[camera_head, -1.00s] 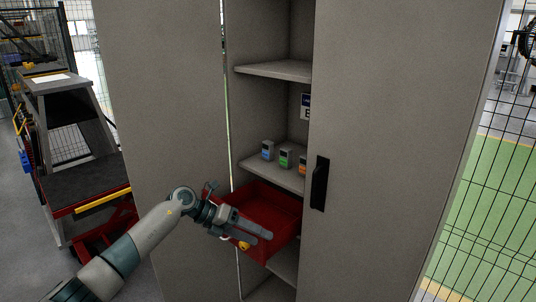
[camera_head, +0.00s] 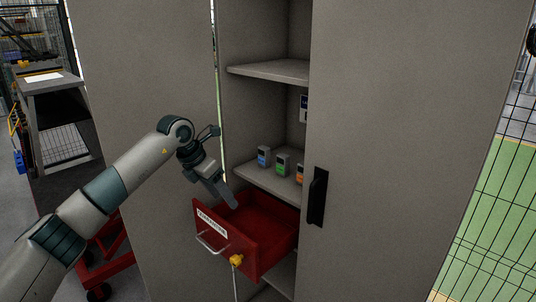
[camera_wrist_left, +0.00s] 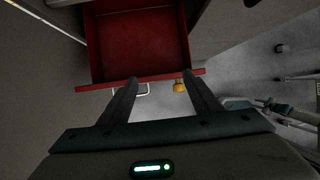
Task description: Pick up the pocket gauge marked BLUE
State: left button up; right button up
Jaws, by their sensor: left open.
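The gauge with the blue face (camera_head: 263,157) stands upright on the cabinet shelf (camera_head: 262,181), leftmost in a row. A green gauge (camera_head: 282,163) stands to its right, and an orange one (camera_head: 300,173) is partly hidden by the right door. My left gripper (camera_head: 232,203) is open and empty, pointing down over the front of the red drawer, lower and to the left of the gauges. In the left wrist view its two fingers (camera_wrist_left: 157,92) are spread apart, with the drawer front beyond them. My right gripper is not in view.
The red drawer (camera_head: 247,254) is pulled out below the shelf and looks empty, with a metal handle and a yellow knob (camera_head: 236,260). Cabinet doors flank the opening; the right one (camera_head: 400,150) has a black handle (camera_head: 317,197). A cart (camera_head: 60,130) stands at the left.

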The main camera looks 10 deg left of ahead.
aim_at(264, 152)
jog(key=i+l, duration=0.15)
jog(key=i, duration=0.25)
jog(key=i+l, duration=0.15)
jog(key=i, duration=0.2)
jog(key=i+l, duration=0.15)
jog(key=i, duration=0.25)
